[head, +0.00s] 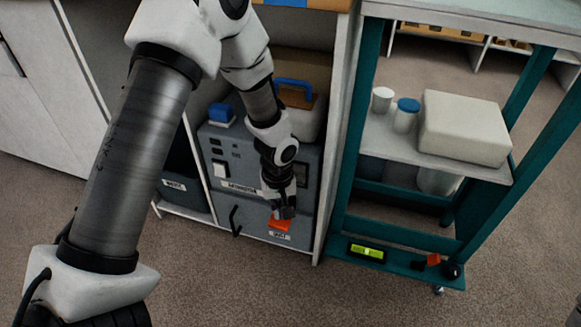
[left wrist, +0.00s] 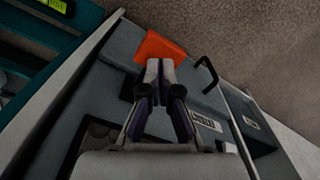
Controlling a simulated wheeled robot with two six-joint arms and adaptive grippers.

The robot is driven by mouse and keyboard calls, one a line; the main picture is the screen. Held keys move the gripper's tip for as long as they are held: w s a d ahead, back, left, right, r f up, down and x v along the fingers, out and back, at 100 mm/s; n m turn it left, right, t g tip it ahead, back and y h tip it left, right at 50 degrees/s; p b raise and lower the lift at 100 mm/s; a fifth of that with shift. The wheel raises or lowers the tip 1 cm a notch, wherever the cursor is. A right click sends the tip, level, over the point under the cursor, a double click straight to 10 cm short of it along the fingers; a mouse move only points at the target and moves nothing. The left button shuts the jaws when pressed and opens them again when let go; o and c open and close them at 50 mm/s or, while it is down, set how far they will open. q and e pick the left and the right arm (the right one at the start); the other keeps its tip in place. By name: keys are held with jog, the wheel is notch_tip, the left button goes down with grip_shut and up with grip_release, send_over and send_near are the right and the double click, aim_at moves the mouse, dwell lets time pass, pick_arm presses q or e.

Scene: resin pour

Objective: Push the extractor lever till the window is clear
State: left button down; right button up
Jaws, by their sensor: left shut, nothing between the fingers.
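The grey extractor unit (head: 213,147) sits low inside the white cabinet. A red-orange lever-like piece (head: 279,225) is on its lower front, above a small white label; it also shows in the left wrist view (left wrist: 160,46). My left gripper (head: 285,212) is shut and empty, with its tips at this orange piece. In the left wrist view the fingertips (left wrist: 160,68) overlap its lower edge; I cannot tell whether they touch. A black hooked handle (head: 234,222) sticks out left of it. I cannot make out the window clearly. My right gripper is not in view.
A blue-handled case (head: 307,112) and a blue item (head: 221,113) stand on top of the unit. To the right, a teal cart (head: 350,150) carries white jars (head: 382,99) and a white block (head: 463,128). The cabinet's side wall (head: 336,130) is close on the right.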

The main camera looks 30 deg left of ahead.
pick_arm(q)
jog(key=shift+f, duration=0.15)
jog(key=shift+f+b, duration=1.5)
jog(key=shift+f, duration=0.6)
notch_tip(320, 180, up, 5)
jog(key=p, duration=0.4)
jog(key=shift+f, duration=0.2)
jog(key=shift+s+r+p, duration=0.15)
jog(key=shift+r+p, duration=0.2)
jog(key=shift+r, duration=0.05)
jog(key=s+r, duration=0.1)
jog(key=r+p, duration=0.1)
jog(key=s+r, duration=0.1)
jog(key=r, duration=0.1)
jog(key=shift+s+d, duration=0.3)
jog(key=shift+d, duration=0.05)
